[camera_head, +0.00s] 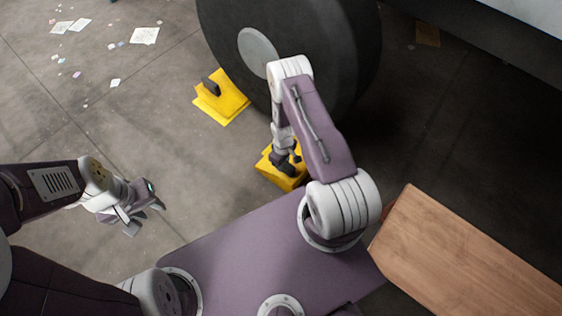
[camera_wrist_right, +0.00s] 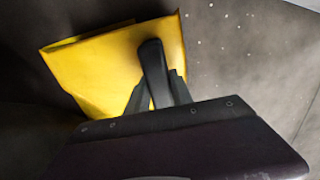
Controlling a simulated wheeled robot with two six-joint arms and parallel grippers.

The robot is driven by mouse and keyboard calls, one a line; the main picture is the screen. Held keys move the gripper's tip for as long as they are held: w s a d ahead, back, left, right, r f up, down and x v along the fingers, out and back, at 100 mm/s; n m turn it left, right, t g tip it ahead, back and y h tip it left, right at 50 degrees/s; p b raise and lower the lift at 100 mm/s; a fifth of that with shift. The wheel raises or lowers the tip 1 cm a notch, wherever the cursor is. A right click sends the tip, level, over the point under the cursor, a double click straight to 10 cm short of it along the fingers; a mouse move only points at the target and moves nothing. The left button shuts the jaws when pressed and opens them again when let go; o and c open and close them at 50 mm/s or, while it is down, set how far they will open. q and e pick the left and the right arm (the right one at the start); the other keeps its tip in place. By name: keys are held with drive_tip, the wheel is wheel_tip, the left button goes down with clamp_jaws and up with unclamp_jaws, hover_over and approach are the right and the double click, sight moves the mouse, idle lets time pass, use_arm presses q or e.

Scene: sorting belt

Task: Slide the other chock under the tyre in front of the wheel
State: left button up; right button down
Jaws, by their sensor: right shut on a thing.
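The large dark tyre (camera_head: 335,50) with a pale hub stands at the top centre of the head view. One yellow chock (camera_head: 233,103) with a dark handle lies on the floor against the tyre's left side. The other yellow chock (camera_head: 287,183) is below the tyre, partly hidden by my right gripper (camera_head: 285,165). In the right wrist view this chock (camera_wrist_right: 100,72) shows its dark handle between the fingers of my right gripper (camera_wrist_right: 158,92), which is shut on it. I cannot tell whether it touches the floor or tyre. My left gripper (camera_head: 145,208) is empty, its fingers apart, over bare floor.
A wooden box or board (camera_head: 470,255) lies at the lower right, close to my right arm. A dark vehicle body overhangs the top right. Paper scraps (camera_head: 145,36) litter the floor at upper left. The floor left of the chocks is clear.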

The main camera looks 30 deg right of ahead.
drive_tip(key=shift+d+r+p, duration=0.3)
drive_tip(key=shift+d+p, duration=0.05)
drive_tip(key=shift+p, duration=0.55)
drive_tip(key=w+d+b, duration=0.1)
drive_tip(key=d, duration=0.2)
drive_tip(key=w+d+b, duration=0.1)
drive_tip(key=d+b, duration=0.1)
drive_tip(key=w+d+f+b, duration=0.1)
drive_tip(key=d+b, duration=0.1)
drive_tip(key=d, duration=0.1)
drive_tip(key=shift+w+d, duration=0.35)
drive_tip(key=shift+w, duration=0.05)
drive_tip(key=shift+w+d+r+b, duration=0.1)
drive_tip(key=shift+w+d+b, duration=0.1)
drive_tip(key=shift+d, duration=0.25)
drive_tip(key=shift+w+d+b, duration=0.15)
drive_tip(key=shift+d+b, duration=0.05)
drive_tip(key=shift+d, duration=0.2)
drive_tip(key=shift+w+a+b, duration=0.25)
drive_tip(key=shift+w+b, duration=0.2)
drive_tip(key=shift+w, duration=0.15)
drive_tip(key=shift+f, duration=0.4)
drive_tip(key=c, duration=1)
unclamp_jaws()
drive_tip(key=shift+f, duration=0.15)
drive_tip(key=shift+c, duration=0.2)
